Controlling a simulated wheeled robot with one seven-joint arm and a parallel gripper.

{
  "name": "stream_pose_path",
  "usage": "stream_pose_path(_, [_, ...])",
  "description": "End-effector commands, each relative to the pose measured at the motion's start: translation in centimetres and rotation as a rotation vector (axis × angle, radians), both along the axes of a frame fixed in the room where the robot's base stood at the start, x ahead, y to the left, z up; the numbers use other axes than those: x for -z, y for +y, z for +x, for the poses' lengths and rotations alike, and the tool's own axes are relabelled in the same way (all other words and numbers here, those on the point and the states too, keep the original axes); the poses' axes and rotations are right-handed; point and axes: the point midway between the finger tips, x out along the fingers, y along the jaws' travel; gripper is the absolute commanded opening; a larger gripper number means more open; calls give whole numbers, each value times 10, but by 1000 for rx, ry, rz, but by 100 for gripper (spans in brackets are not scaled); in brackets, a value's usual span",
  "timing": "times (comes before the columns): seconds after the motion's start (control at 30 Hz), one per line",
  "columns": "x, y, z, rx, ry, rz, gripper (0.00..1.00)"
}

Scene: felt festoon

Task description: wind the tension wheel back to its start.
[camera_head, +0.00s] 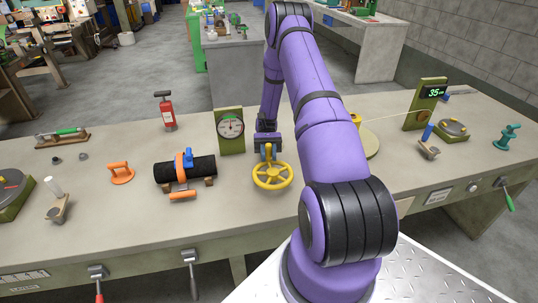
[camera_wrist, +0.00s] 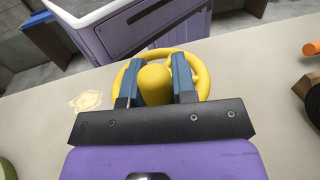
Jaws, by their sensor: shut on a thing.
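The yellow tension wheel (camera_head: 272,183) stands on the bench near its middle, with an open rim and spokes. My gripper (camera_head: 267,152) reaches down to the wheel's far upper side. In the wrist view, my gripper's two blue-grey fingers (camera_wrist: 157,72) close on either side of a rounded yellow part (camera_wrist: 154,92) of the wheel. The yellow rim (camera_wrist: 201,75) shows around and behind the fingers. I cannot tell whether the held part is a crank knob or the hub.
A dial gauge (camera_head: 231,128) on a green panel stands just left of my gripper. A black cylinder with an orange clamp (camera_head: 181,166) lies left of the wheel. A green display post (camera_head: 426,104) stands at the right. The bench (camera_head: 230,212) is clear in front of the wheel.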

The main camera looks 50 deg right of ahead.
Motion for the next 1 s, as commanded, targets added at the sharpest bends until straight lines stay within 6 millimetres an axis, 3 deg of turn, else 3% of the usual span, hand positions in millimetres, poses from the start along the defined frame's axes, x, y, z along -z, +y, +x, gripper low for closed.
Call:
stream_pose_path(0.1, [0, 2, 0, -1, 1, 2, 0])
stream_pose_path(0.13, [0, 2, 0, -1, 1, 2, 30])
stream_pose_path(0.23, [0, 1, 0, -1, 1, 2, 51])
stream_pose_path(0.57, [0, -2, 3, 0, 0, 0, 51])
stream_pose_path(1.0, [1, -42, 46, 1, -1, 1, 51])
